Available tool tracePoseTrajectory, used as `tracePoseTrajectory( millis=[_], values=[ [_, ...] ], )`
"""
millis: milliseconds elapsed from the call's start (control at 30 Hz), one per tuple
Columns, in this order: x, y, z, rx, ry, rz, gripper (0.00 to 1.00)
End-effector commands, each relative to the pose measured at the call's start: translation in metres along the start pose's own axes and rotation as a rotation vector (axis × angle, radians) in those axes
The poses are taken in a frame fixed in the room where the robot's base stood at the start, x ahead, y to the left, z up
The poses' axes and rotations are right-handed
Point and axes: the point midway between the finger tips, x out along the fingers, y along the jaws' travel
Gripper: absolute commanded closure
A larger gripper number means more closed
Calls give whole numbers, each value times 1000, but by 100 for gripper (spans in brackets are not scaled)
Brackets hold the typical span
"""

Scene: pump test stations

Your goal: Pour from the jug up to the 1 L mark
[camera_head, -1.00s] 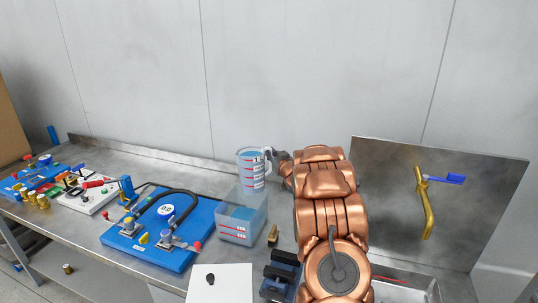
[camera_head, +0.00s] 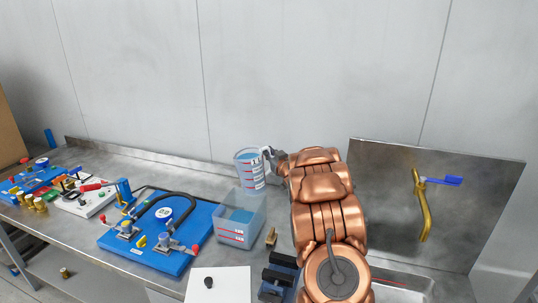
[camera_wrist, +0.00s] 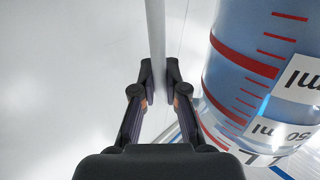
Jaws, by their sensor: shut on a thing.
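The clear jug (camera_head: 250,172) with red marks and blue liquid is held up at the back of the bench, leaning slightly left. My gripper (camera_head: 271,156) is shut on its handle from the right. In the wrist view the fingertips (camera_wrist: 157,80) pinch the pale upright handle (camera_wrist: 156,25), and the jug's marked wall (camera_wrist: 235,85) fills the right side. The clear square container (camera_head: 258,216) stands on the bench below and in front of the jug. It has red marks and holds blue liquid; its exact level against the 1 L mark is too small to read.
A blue pump board (camera_head: 150,262) with a black hose and gauge lies left of the container. A small brown block (camera_head: 271,237) stands to its right. A white plate (camera_head: 232,284) is in front. A metal panel with a brass tap (camera_head: 421,205) stands at right.

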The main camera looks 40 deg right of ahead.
Motion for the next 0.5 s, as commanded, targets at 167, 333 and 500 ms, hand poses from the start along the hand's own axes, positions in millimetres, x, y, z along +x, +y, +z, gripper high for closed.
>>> tracePoseTrajectory(
  millis=[167, 333, 500],
  values=[
    [0, 1, -5, -20, 9, 1, 100],
    [0, 2, -7, -40, 13, 1, 100],
    [0, 3, -10, -58, 16, 2, 100]
  ],
)
